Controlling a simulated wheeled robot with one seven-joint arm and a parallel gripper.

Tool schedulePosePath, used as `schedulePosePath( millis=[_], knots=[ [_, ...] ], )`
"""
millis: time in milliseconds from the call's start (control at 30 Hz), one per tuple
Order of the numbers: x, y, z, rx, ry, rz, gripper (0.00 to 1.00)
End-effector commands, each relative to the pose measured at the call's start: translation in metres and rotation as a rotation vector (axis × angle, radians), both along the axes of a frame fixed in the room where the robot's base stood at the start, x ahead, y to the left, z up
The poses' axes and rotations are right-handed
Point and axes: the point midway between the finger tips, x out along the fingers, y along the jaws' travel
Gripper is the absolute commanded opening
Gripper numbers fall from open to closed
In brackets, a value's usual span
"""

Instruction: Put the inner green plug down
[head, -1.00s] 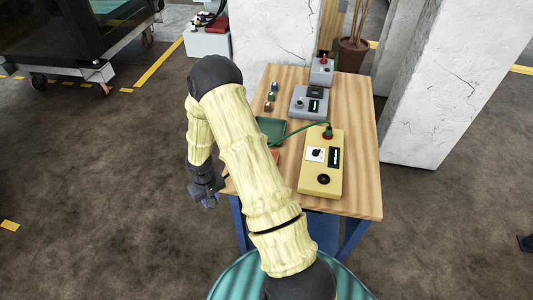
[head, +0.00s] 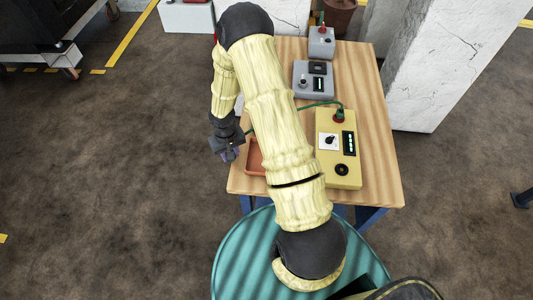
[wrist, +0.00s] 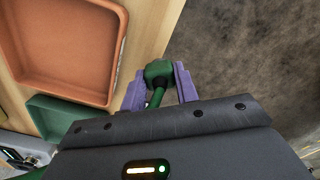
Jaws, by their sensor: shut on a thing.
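The green plug (wrist: 158,70) is between the purple fingers of my gripper (wrist: 159,88), which is shut on it; a green cable runs back from the plug under the gripper body. In the head view my gripper (head: 228,153) hangs at the table's left edge, and the plug is not clear there. In the wrist view the plug is by the table edge, with floor beyond it. An orange tray (wrist: 70,88) and a green tray (wrist: 62,120) lie on the table to the left of the plug. The orange tray also shows in the head view (head: 254,160), partly behind my arm.
A yellow box (head: 340,174) with a dial stands on the wooden table (head: 381,160); a green cable (head: 318,104) leaves its red-collared socket. Grey boxes (head: 313,78) (head: 321,43) stand farther back. A white pillar (head: 437,70) rises at the right.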

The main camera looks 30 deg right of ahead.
Motion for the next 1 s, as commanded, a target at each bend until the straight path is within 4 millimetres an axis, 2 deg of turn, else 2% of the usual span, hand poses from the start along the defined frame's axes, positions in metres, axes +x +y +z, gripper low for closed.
schedulePosePath(
  millis=[267,367,467,600,700,800,1000],
  knots=[
    [0.002,-0.011,0.004,-0.006,-0.003,-0.034,0.00],
    [0.004,-0.031,0.015,-0.017,-0.008,-0.110,0.00],
    [0.005,-0.063,0.033,-0.028,-0.009,-0.234,0.00],
    [-0.003,-0.107,0.063,-0.026,-0.006,-0.431,0.00],
    [-0.010,-0.127,0.080,-0.013,-0.003,-0.535,0.00],
    [-0.014,-0.136,0.089,-0.003,0.001,-0.586,0.00],
    [-0.015,-0.138,0.091,0.000,0.002,-0.595,0.00]
  ],
)
